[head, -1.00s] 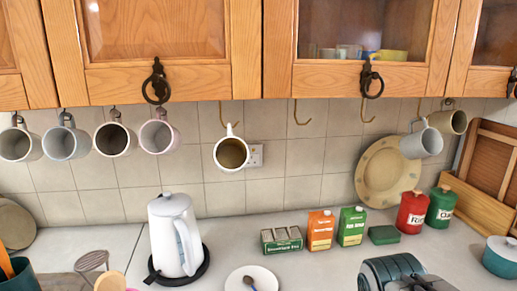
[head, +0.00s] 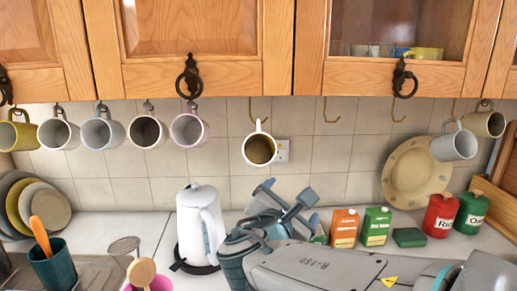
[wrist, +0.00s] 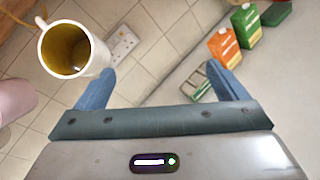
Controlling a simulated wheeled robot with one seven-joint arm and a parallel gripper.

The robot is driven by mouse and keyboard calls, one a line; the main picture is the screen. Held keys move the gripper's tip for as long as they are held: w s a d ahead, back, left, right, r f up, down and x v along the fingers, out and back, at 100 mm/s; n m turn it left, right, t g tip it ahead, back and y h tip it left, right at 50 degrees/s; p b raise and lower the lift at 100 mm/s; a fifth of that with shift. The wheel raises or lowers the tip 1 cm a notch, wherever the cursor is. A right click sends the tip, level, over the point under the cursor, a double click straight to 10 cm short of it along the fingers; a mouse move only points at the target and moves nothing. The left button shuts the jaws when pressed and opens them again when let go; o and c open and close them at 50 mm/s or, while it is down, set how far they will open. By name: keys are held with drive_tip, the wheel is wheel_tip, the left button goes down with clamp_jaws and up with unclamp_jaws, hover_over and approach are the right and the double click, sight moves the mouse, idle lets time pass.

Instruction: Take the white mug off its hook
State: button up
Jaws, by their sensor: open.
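The white mug (head: 260,149) with an olive-brown inside hangs by its handle from a brass hook (head: 258,110) under the wall cupboard, its mouth tilted toward me. In the wrist view the white mug (wrist: 98,55) is at upper left, its handle on the hook. My gripper (head: 287,192) is in front of the counter, below and right of the mug in the head view. In the wrist view my gripper (wrist: 160,70) has its two blue fingers wide apart with nothing between them. The left finger shows beside the mug's lower right; I cannot tell whether they touch.
A pink-white mug (head: 190,128) and several others hang to the left. A white kettle (head: 195,220) stands below. An orange carton (head: 344,228) and a green carton (head: 376,227) stand right of my gripper. A socket (head: 282,150) is on the tiles behind. Empty hooks hang to the right.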

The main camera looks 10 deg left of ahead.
sight(257, 165)
drive_tip(key=s+a+r+n+t+y, duration=0.1)
drive_tip(key=a+r+n+y, duration=0.1)
drive_tip(key=a+n, duration=0.15)
drive_tip(key=a+r+n+t+y, duration=0.1)
drive_tip(key=a+r+n, duration=0.1)
drive_tip(key=a, duration=0.2)
drive_tip(key=shift+m, duration=0.25)
drive_tip(key=w, duration=0.2)
drive_tip(key=w+p, duration=0.1)
drive_tip(key=w, duration=0.2)
drive_tip(key=w+a, duration=0.1)
drive_tip(key=w, duration=0.2)
drive_tip(key=shift+w+f+p, duration=0.15)
drive_tip(key=shift+f+p, duration=0.05)
drive_tip(key=shift+p, duration=0.2)
drive_tip(key=w, duration=0.1)
drive_tip(key=w+p, duration=0.1)
drive_tip(key=w, duration=0.1)
drive_tip(key=w+p, duration=0.1)
drive_tip(key=shift+w+a+r, duration=0.25)
drive_tip(key=shift+w+a, duration=0.05)
drive_tip(key=shift+a, duration=0.1)
drive_tip(key=shift+w, duration=0.3)
drive_tip(key=c, duration=1.3)
drive_tip(key=shift+o, duration=0.2)
